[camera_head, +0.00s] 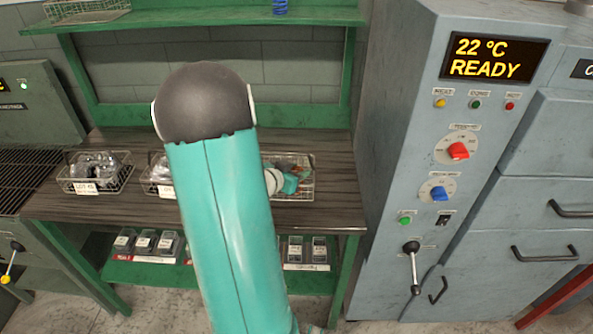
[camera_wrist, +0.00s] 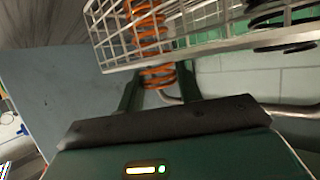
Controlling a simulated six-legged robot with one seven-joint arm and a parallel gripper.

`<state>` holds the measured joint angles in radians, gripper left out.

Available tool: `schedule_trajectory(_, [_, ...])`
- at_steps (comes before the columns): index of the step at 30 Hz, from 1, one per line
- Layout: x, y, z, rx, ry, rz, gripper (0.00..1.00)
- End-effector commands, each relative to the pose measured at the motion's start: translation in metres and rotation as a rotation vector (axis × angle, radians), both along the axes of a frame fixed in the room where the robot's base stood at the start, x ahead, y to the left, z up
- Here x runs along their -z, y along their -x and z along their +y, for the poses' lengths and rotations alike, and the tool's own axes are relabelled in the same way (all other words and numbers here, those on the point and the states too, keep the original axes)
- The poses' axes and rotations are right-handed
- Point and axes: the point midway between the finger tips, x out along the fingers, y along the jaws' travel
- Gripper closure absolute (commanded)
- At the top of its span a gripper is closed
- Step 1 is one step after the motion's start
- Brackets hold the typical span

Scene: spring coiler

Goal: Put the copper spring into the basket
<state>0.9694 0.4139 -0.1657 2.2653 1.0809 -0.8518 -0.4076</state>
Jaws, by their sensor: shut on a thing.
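The copper spring (camera_wrist: 158,76) is an orange coil in the wrist view. Part of it shows through the wire wall of a basket (camera_wrist: 105,42), and one end sticks out past the rim. My gripper (camera_head: 290,184) is at the right-hand wire basket (camera_head: 308,188) on the bench in the head view, partly hidden by my arm. It is shut on the copper spring, though the contact itself is hard to make out. The wrist view looks turned over, with the bench top at its upper left.
A dark spring (camera_wrist: 285,20) is in the same basket. Other wire baskets (camera_head: 122,180) stand on the bench to the left. A grey oven cabinet (camera_head: 395,200) rises close on the right. A green shelf (camera_head: 210,17) with a blue spring (camera_head: 280,7) is above.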

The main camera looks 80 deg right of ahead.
Motion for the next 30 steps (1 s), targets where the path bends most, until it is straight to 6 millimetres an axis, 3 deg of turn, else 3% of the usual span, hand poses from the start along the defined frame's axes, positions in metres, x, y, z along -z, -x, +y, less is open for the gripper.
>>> schedule_trajectory(4, [0.004, 0.0, 0.0, 0.0, 0.001, 0.001, 0.91])
schedule_trajectory(5, [0.004, 0.0, 0.0, 0.0, 0.001, 0.001, 0.59])
schedule_trajectory(7, [0.003, 0.0, 0.0, 0.0, 0.001, 0.0, 0.45])
schedule_trajectory(8, [0.003, 0.0, 0.0, 0.0, 0.001, 0.0, 0.43])
schedule_trajectory(20, [-0.004, 0.001, 0.0, 0.002, 0.001, -0.001, 0.43])
schedule_trajectory(30, [-0.03, -0.026, 0.058, -0.005, 0.001, -0.001, 0.43])
